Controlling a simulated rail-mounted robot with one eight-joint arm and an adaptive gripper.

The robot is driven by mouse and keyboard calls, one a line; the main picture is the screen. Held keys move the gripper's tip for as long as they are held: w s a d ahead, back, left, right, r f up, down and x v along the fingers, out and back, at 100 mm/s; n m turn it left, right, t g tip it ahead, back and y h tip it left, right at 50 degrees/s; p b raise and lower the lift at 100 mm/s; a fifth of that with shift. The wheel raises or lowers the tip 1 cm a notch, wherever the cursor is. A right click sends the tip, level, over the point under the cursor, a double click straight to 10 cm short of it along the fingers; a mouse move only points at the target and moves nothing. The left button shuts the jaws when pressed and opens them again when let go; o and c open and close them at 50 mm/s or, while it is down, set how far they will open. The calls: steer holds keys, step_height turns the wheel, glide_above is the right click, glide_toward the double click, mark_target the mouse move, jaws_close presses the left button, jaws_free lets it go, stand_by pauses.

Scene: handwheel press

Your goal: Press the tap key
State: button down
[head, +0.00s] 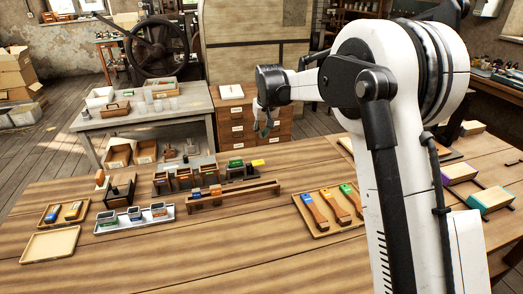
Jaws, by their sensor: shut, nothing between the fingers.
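I cannot make out the tap key for certain. My gripper (263,130) is shut and empty. It hangs in the air, fingers pointing down, in front of the drawer cabinet in the picture, up and to the right of that device and apart from it. My white arm hides part of the table's right side.
A metal tray with small boxes (134,218), an empty wooden tray (50,245) and a long wooden rack (233,197) stand to the left. A grey workbench (150,119) is behind. The front middle of the table is clear.

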mark_target(260, 162)
steer(key=x, duration=0.4)
steer(key=p+x, duration=0.1)
steer(key=x, duration=0.7)
steer(key=shift+s+f, duration=0.1)
steer(key=shift+s, duration=0.25)
steer(key=shift+f, duration=0.75)
